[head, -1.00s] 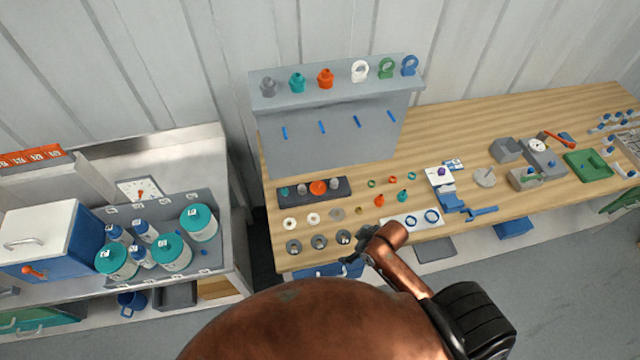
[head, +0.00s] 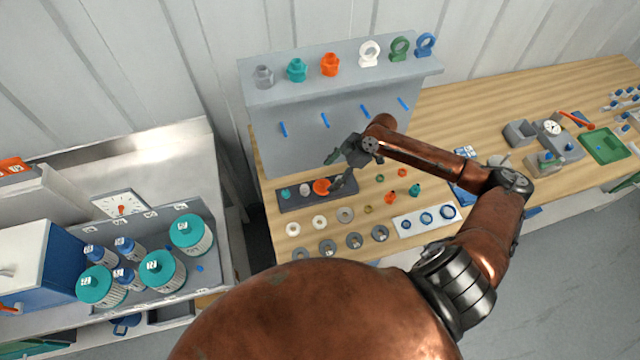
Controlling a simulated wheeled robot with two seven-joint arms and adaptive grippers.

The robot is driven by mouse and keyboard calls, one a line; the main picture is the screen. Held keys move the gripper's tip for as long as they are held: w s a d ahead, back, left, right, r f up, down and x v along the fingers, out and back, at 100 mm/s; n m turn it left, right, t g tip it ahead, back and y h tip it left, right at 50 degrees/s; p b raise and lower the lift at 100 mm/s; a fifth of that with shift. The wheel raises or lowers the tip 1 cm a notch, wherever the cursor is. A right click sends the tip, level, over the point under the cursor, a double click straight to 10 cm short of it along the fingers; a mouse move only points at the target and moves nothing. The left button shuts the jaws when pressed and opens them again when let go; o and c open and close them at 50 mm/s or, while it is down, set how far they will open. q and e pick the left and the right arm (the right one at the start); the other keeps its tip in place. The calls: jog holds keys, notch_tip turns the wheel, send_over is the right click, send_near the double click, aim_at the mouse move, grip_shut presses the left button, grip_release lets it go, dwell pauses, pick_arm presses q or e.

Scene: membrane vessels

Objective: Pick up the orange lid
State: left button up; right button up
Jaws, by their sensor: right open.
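The orange lid (head: 321,187) sits in a dark tray (head: 291,205) near the left end of the wooden table, among a teal piece and grey pieces. My right gripper (head: 334,171) is open, with its fingers pointing left beside and above the orange lid. One finger appears close to the lid's right edge; I cannot tell whether it touches. The right part of the tray is partly hidden by the gripper. My left gripper is not in view.
A grey shelf (head: 300,92) with blue pegs stands behind the tray, bearing coloured parts, including an orange one (head: 330,64). Several rings and small parts lie in front and to the right. A grey bench with teal-lidded bottles (head: 190,236) stands at left.

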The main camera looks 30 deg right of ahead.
aim_at(324, 182)
jog(key=shift+w+a+f, duration=0.1)
jog(key=shift+a+f, duration=0.15)
jog(key=shift+f, duration=0.55)
jog(key=p+x, duration=0.1)
jog(key=x, duration=0.3)
jog(key=shift+a+f, duration=0.15)
jog(key=shift+f, duration=0.15)
jog(key=c, duration=1.2)
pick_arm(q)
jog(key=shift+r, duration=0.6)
pick_arm(e)
jog(key=shift+c, duration=0.2)
jog(key=shift+r, duration=0.1)
